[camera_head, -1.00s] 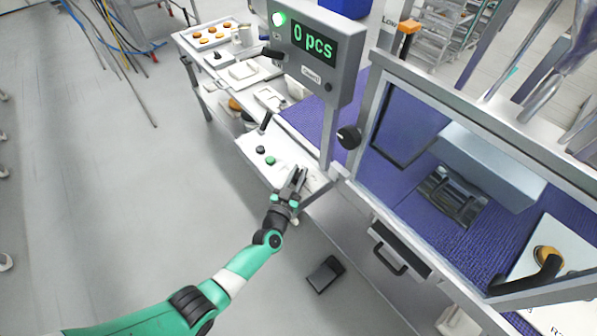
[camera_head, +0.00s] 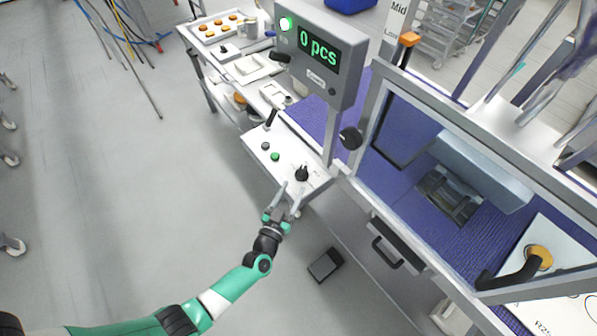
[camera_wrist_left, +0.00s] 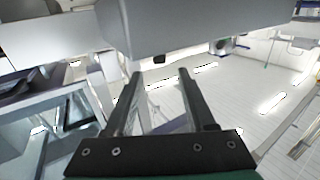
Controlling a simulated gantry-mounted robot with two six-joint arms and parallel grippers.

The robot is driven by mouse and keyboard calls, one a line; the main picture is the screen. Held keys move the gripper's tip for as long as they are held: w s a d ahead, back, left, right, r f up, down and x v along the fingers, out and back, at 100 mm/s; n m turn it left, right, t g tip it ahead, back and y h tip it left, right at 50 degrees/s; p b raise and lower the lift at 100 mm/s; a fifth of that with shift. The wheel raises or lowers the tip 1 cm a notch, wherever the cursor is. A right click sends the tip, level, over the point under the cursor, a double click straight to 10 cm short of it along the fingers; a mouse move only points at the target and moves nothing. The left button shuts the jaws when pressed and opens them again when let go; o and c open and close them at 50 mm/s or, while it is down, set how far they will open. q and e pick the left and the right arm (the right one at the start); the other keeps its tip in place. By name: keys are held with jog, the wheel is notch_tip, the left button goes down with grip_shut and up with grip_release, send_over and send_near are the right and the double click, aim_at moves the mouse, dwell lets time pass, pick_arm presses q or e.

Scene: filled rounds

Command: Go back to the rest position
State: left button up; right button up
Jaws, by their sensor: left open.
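My left gripper (camera_head: 285,196) is at the front edge of the white control panel (camera_head: 262,163), just short of a black knob (camera_head: 302,174). Its two fingers are spread with nothing between them. In the left wrist view the left gripper (camera_wrist_left: 160,76) shows two dark parallel fingers apart, with a grey box-like underside close above their tips. My green and white left arm reaches in from the lower left. My right gripper is not in view.
A grey display (camera_head: 318,52) reading "0 pcs" stands on a post behind the panel. A framed machine with a purple belt (camera_head: 400,192) fills the right. A black pedal (camera_head: 325,265) lies on the floor. The floor at left is mostly clear.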

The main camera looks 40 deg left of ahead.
pick_arm(q)
jog(key=v, duration=0.3)
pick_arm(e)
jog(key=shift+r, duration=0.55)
pick_arm(q)
jog(key=shift+r, duration=0.1)
